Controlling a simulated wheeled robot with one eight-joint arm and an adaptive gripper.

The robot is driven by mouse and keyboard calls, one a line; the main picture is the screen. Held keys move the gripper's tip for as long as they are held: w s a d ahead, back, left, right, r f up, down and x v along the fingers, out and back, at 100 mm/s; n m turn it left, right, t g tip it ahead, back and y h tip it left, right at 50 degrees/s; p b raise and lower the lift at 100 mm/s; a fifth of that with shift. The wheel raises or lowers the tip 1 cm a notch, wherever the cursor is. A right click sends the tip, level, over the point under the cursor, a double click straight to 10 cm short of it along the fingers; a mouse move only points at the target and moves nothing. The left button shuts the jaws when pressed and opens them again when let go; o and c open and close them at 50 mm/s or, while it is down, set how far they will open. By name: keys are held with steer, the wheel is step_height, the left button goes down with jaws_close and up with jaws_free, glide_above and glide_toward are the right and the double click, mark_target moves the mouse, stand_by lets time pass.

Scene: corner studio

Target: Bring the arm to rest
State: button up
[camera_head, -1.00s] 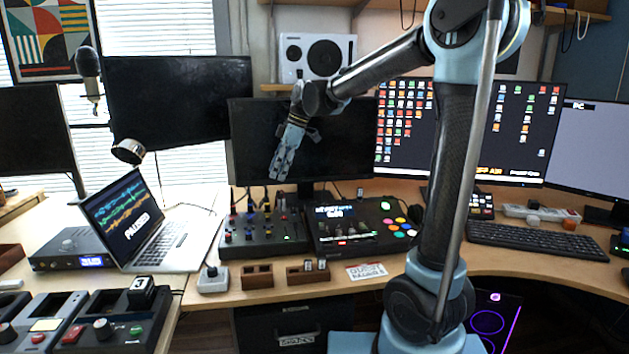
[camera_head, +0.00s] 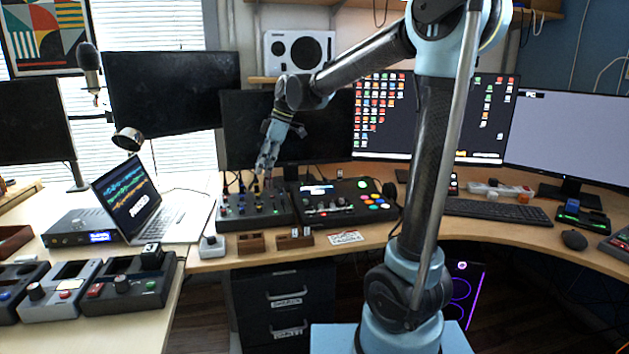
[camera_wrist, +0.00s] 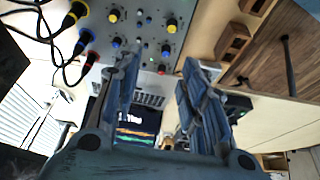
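My arm reaches from the column at the right of centre toward the back left in the head view. My gripper (camera_head: 264,166) hangs at its end, pointing down, in front of the dark middle monitor and just above the back of the knob mixer (camera_head: 255,209). In the wrist view my gripper (camera_wrist: 160,70) has its two blue fingers apart, with nothing held between them. The mixer's grey panel (camera_wrist: 150,48) with coloured knobs shows beyond the fingertips. I cannot tell the exact gap between the fingers and the mixer.
The open laptop (camera_head: 128,206) stands left of the mixer; a pad controller (camera_head: 345,203) stands right of it. Small wooden holders (camera_head: 251,243) line the front edge. Cables (camera_wrist: 45,25) plug into the mixer.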

steer(key=s+d+f+m+t+h, duration=0.1)
steer(key=s+d+f+m, duration=0.15)
steer(key=d, duration=0.45)
steer(key=s+d+f+m, duration=0.1)
steer(key=s+d+m, duration=0.25)
steer(key=d, duration=0.25)
steer(key=s+d+f+m+t+h, duration=0.1)
steer(key=s+d+m, duration=0.2)
steer(key=d, duration=0.4)
steer(key=s+d+f+m+h, duration=0.2)
steer(key=s+d+f+m, duration=0.8)
steer(key=s+d+f, duration=0.4)
steer(key=shift+s+d+m+t, duration=0.3)
steer(key=shift+s+d+t, duration=0.1)
steer(key=shift+s+d, duration=0.15)
steer(key=shift+w+f, duration=0.15)
steer(key=shift+w, duration=0.35)
steer(key=shift+c, duration=0.3)
